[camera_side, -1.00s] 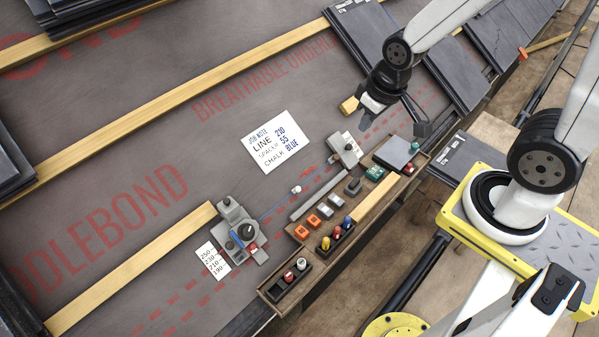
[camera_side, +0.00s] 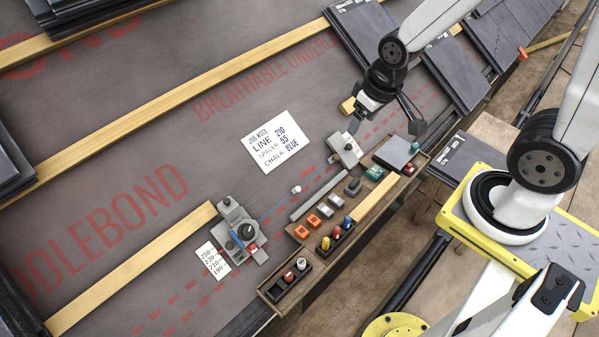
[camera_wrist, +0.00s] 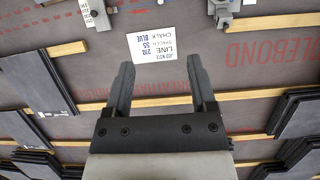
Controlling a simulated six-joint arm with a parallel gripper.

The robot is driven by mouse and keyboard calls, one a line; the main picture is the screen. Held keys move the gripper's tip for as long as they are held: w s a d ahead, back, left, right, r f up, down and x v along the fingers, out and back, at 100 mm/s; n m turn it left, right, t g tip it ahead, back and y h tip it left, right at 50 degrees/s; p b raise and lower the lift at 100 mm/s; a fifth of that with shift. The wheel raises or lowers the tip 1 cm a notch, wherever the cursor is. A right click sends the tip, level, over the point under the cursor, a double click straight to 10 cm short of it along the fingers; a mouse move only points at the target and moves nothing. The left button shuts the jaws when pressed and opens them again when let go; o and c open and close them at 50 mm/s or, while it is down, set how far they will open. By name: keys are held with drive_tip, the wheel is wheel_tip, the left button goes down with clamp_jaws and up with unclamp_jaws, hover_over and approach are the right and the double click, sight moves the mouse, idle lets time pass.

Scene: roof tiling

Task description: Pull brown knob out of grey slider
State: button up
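A grey slider-like block (camera_side: 345,150) sits on the dark underlay right of the job note in the side view. A small dark spot on its top may be the brown knob; it is too small to be sure. Another grey device (camera_side: 232,238) with a dark round knob (camera_side: 246,231) stands at lower left; a grey device also shows at the top of the wrist view (camera_wrist: 222,14). My gripper (camera_side: 385,125) is open and empty, above and right of the slider-like block in the picture. Its spread fingers show in the wrist view (camera_wrist: 161,66) with nothing between them.
A wooden tray (camera_side: 270,290) with coloured knobs and small blocks runs along the roof edge. The job note (camera_side: 278,142) lies on the underlay. Slate tiles (camera_side: 362,38) are stacked behind my gripper. A wooden batten (camera_side: 130,268) ends near the left device. Underlay left of the note is clear.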

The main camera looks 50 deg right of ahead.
drive_tip(key=w+d+f+m, duration=0.3)
drive_tip(key=w+d+f, duration=0.3)
drive_tip(key=w, duration=0.4)
drive_tip(key=m+t+h, duration=0.1)
drive_tip(key=m+t, duration=0.1)
drive_tip(key=m, duration=0.4)
hover_over(337, 157)
drive_tip(key=s, duration=0.4)
wheel_tip(337, 157, down, 29)
drive_tip(key=shift+a+r, duration=0.2)
drive_tip(key=shift+a, duration=0.2)
drive_tip(key=shift+w+f, duration=0.15)
drive_tip(key=shift+w, duration=0.05)
drive_tip(key=shift+x, duration=3.65)
drive_tip(key=shift+d, duration=0.1)
clamp_jaws()
